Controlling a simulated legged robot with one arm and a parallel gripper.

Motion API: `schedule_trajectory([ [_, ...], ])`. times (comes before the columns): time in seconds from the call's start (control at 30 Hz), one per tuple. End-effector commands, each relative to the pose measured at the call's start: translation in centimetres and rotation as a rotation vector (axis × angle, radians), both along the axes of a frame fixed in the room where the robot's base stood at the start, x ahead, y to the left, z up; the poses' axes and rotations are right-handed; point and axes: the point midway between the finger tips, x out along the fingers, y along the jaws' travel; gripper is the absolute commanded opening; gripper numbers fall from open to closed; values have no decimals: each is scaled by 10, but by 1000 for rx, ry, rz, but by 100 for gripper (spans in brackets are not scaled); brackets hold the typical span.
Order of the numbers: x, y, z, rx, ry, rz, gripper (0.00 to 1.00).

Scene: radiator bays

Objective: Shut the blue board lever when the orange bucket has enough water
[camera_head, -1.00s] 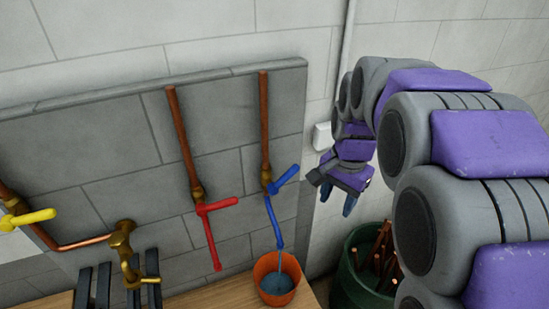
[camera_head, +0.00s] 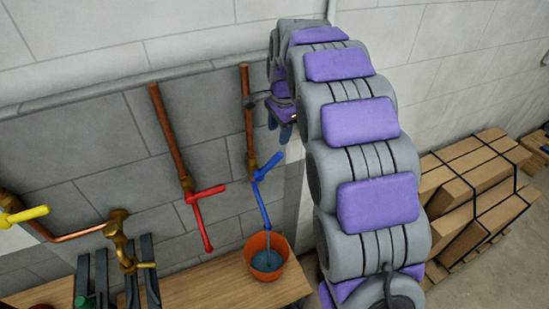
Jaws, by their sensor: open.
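The blue board lever (camera_head: 270,165) sits on a brass valve at the foot of the right copper pipe, tilted up to the right. A blue spout (camera_head: 262,206) hangs below it, and water runs from it into the orange bucket (camera_head: 249,246). Blue water (camera_head: 267,262) shows inside the bucket, below its rim; the exact level is hard to tell. My gripper (camera_head: 283,131) is open and empty, just above and to the right of the blue lever, fingers pointing down. My arm partly hides it.
A red lever (camera_head: 208,192) and spout stand left of the blue one. A yellow lever (camera_head: 24,215) and a brass tap (camera_head: 119,240) are further left. The bucket stands on a wooden bench (camera_head: 205,284).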

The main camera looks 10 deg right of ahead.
Motion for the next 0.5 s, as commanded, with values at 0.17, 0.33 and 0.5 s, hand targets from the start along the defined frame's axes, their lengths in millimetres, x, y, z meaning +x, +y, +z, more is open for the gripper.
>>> schedule_trajectory([
  [0.17,3,1,-37,2,8,1,51],
  [0.33,8,2,-71,2,7,3,51],
  [0.5,12,4,-101,2,7,3,51],
])
